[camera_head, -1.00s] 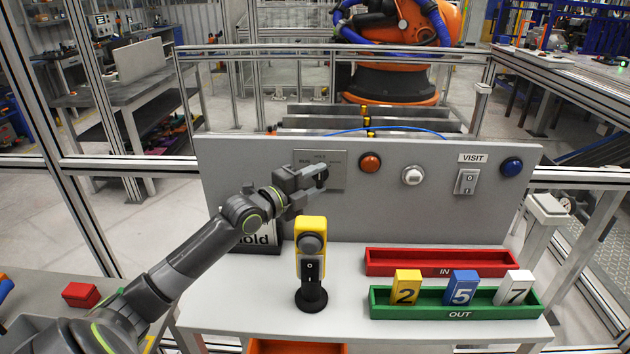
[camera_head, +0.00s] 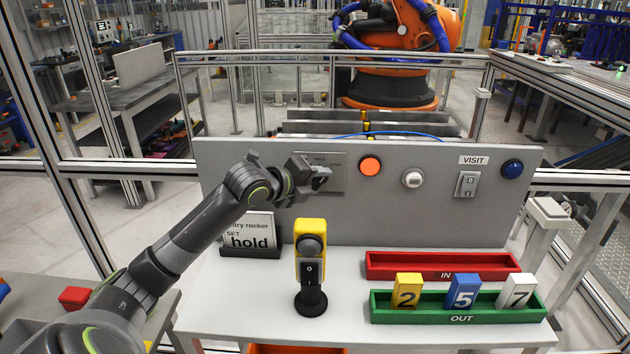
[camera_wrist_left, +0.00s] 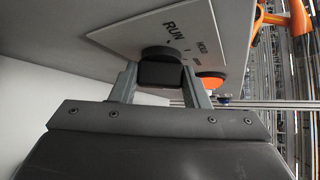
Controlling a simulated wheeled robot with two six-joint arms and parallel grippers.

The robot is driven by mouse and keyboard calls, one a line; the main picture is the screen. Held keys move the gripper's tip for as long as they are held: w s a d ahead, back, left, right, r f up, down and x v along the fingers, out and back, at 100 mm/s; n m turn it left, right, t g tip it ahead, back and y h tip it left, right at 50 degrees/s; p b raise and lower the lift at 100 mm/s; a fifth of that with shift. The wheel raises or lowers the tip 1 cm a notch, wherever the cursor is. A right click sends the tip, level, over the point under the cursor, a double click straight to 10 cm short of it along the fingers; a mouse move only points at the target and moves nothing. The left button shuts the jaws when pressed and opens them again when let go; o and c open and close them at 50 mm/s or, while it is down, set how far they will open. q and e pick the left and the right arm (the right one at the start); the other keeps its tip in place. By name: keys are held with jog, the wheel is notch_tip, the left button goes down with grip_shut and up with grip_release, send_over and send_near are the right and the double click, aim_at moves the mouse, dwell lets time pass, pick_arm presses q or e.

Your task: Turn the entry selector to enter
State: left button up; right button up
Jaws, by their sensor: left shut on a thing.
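My left gripper (camera_head: 318,178) is at the grey selector plate (camera_head: 338,168) on the upright panel. In the left wrist view its two fingers are shut on a dark knob (camera_wrist_left: 160,68) on that plate, one finger on each side. The plate (camera_wrist_left: 180,28) carries the words RUN and, smaller, what looks like HOLD; I cannot read the knob's pointer. The gripper hides the knob in the head view. A card (camera_head: 248,233) behind my arm reads "entry rocker SET hold". My right gripper is not in view.
Right of the plate are a lit orange lamp (camera_head: 370,166), a white knob (camera_head: 412,179), a VISIT rocker (camera_head: 467,184) and a blue button (camera_head: 512,168). A yellow switch post (camera_head: 311,240) stands in front. Red (camera_head: 380,268) and green (camera_head: 385,307) trays lie right.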

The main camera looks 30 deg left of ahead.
pick_arm(q)
jog(key=shift+d+r+m+g+y+p, duration=0.1)
jog(key=shift+r+m+g+y+p, duration=0.1)
jog(key=shift+m+g+y+p, duration=0.7)
jog(key=shift+f+p, duration=0.1)
jog(key=shift+p, duration=0.2)
jog(key=o, duration=1)
